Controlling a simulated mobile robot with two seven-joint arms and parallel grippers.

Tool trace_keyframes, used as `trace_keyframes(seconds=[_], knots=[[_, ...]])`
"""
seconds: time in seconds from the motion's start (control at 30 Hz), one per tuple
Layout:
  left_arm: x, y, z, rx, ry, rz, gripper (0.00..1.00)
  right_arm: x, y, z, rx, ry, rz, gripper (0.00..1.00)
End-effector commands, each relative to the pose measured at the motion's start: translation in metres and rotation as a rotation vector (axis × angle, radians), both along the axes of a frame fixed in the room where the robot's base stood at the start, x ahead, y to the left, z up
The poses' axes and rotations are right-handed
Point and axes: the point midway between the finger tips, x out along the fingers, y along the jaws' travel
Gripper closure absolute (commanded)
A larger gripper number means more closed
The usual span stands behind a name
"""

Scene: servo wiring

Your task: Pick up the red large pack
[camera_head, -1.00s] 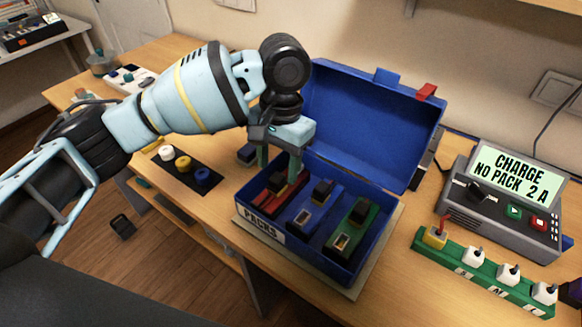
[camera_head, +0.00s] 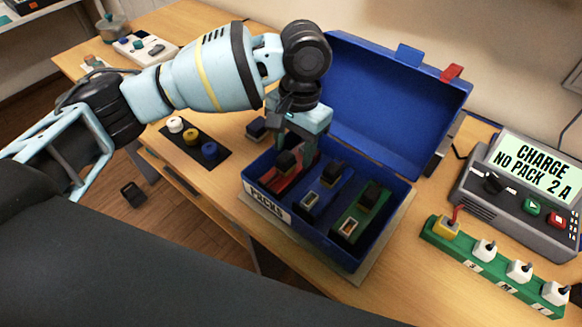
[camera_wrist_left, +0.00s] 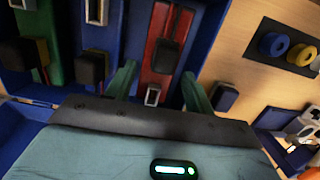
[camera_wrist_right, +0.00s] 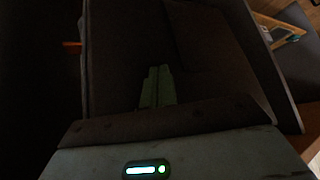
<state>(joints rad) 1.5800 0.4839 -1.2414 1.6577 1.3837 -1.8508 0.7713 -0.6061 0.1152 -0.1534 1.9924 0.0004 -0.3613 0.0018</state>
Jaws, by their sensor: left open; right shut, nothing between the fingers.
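The red large pack (camera_head: 287,179) lies in the left compartment of the open blue case (camera_head: 336,255), with a black block on its top. My left gripper (camera_head: 295,150) is open and points down over it. In the left wrist view the red pack (camera_wrist_left: 164,50) shows between my two green fingers (camera_wrist_left: 160,85), which stand on either side of its near end. I cannot tell whether they touch it. My right gripper (camera_wrist_right: 158,88) shows only in the right wrist view, with its fingers together and nothing held, over a dark surface.
Blue and green packs (camera_head: 321,189) (camera_head: 361,212) lie beside the red one in the case. The raised lid (camera_head: 390,105) stands behind. A charger (camera_head: 530,190) and a green strip with connectors (camera_head: 490,268) are at the right. A black strip with knobs (camera_head: 194,141) is at the left.

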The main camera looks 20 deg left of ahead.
Motion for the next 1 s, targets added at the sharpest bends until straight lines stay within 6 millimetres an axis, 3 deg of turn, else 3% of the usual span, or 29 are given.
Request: trace_keyframes(seconds=[0.23, 0.57, 0.93, 1.0], knots=[[-0.008, 0.004, -0.035, 0.001, 0.005, 0.0, 0.47, 0.002, 0.001, -0.001, 0.002, -0.003, -0.002, 1.0], [-0.008, 0.004, -0.041, 0.0, 0.001, -0.001, 0.47, 0.001, 0.002, -0.002, 0.005, 0.0, -0.005, 1.0], [-0.008, 0.004, -0.04, 0.0, 0.001, 0.0, 0.94, -0.001, 0.002, -0.005, 0.003, 0.007, -0.005, 1.0], [-0.008, 0.003, -0.039, 0.0, -0.001, 0.0, 0.98, -0.002, 0.002, -0.005, 0.004, 0.009, -0.004, 1.0]])
